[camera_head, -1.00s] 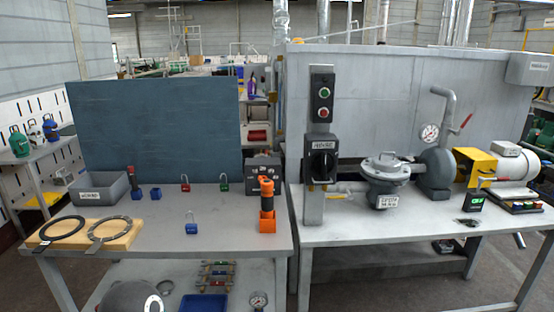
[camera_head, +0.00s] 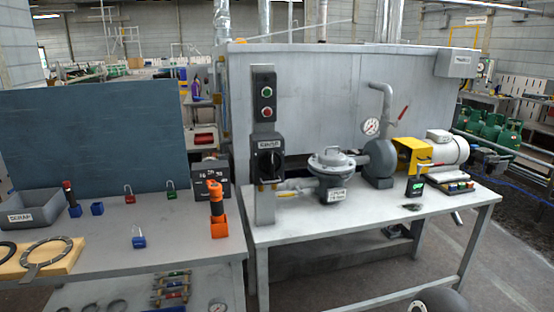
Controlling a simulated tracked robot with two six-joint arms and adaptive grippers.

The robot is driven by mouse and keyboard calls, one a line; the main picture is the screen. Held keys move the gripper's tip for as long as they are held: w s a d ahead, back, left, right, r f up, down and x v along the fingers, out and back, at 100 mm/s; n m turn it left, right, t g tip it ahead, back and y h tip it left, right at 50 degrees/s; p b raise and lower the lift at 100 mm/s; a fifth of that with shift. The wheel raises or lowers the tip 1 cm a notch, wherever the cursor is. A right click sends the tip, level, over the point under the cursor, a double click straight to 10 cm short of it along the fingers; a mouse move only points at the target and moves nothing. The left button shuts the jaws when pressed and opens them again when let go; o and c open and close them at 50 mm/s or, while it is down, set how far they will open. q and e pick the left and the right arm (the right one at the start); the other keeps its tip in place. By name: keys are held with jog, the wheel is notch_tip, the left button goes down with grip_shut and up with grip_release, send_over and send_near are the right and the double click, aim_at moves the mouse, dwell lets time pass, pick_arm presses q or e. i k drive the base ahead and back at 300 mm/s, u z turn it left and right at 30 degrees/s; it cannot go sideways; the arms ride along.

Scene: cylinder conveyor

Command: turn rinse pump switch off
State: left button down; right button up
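A dark switch box with a black rotary knob (camera_head: 269,162) is mounted on an upright grey post (camera_head: 264,204) at the front left of the right-hand bench. A label sits above the knob, but it is too small to read for sure. The knob's handle looks about upright; its exact setting is hard to tell. Above it on the same post is a button box (camera_head: 265,94) with a green button over a red one.
A grey pump housing (camera_head: 332,172) with pipework stands right of the post, with a gauge (camera_head: 371,126) and yellow guard (camera_head: 413,155) beyond. An orange tool holder (camera_head: 218,216) stands on the left bench (camera_head: 110,250). Space before the switch is clear.

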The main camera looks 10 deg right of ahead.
aim_at(269, 162)
jog(key=u, duration=0.1)
jog(key=i, duration=1)
jog(key=z, duration=0.1)
